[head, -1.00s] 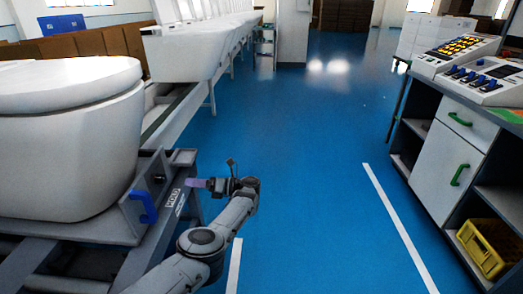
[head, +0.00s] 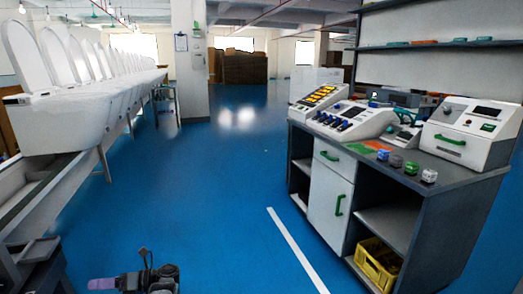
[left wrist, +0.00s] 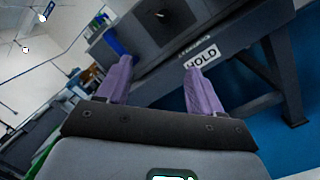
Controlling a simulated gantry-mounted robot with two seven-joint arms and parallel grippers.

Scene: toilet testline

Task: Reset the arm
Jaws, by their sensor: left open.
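My left gripper (head: 98,284) shows at the bottom left of the head view, with purple fingers pointing left; most of its arm is below the picture. In the left wrist view the two purple fingers of my left gripper (left wrist: 159,70) stand wide apart with nothing between them. Beyond them is a dark grey frame (left wrist: 257,52) with a white label (left wrist: 202,57) reading HOLD and a blue handle (left wrist: 115,42). The fingers appear apart from the frame. My right gripper is in neither view.
A row of white toilets (head: 72,118) on a line runs along the left. On the right stands a workbench (head: 455,188) with control panels (head: 345,119), green-handled doors and a yellow crate (head: 376,263). Blue floor (head: 205,200) between them is clear. A white pillar (head: 189,60) stands behind.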

